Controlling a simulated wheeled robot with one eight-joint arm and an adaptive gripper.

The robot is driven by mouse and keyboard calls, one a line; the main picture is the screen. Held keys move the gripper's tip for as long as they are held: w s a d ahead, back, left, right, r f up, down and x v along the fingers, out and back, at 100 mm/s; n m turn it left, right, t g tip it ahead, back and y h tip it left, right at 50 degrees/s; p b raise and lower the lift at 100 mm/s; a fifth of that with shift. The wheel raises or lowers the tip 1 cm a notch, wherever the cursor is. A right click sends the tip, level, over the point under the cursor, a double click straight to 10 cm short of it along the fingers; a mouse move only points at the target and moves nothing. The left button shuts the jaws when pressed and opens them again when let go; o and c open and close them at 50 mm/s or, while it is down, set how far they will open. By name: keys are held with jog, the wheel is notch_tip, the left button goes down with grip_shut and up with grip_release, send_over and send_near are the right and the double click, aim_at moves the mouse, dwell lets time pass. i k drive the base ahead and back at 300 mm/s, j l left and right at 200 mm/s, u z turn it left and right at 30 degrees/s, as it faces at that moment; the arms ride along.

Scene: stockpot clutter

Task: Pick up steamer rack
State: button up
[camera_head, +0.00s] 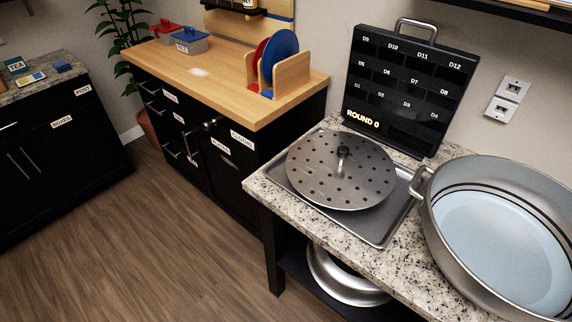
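The steamer rack (326,180) is a round grey metal disc with several holes and a small black knob (344,152) at its centre. It lies over a grey rectangular metal tray (389,222) on the speckled stone counter. Its left and front edges reach close to or past the tray's rim; I cannot tell how it rests on the tray. Nothing covers the knob. My gripper is not in view.
A large stockpot (438,232) with a side handle stands right of the tray. A black labelled board (385,118) stands behind the rack. A metal bowl (328,274) sits on the lower shelf. A wooden counter (215,82) holds plates in a rack. The floor at left is clear.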

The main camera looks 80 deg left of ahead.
aim_at(338, 170)
jog(key=u, duration=2.35)
jog(key=i+j+z, duration=0.15)
jog(key=j+z, duration=0.55)
jog(key=i+j+z, duration=0.1)
jog(key=j+z, duration=0.25)
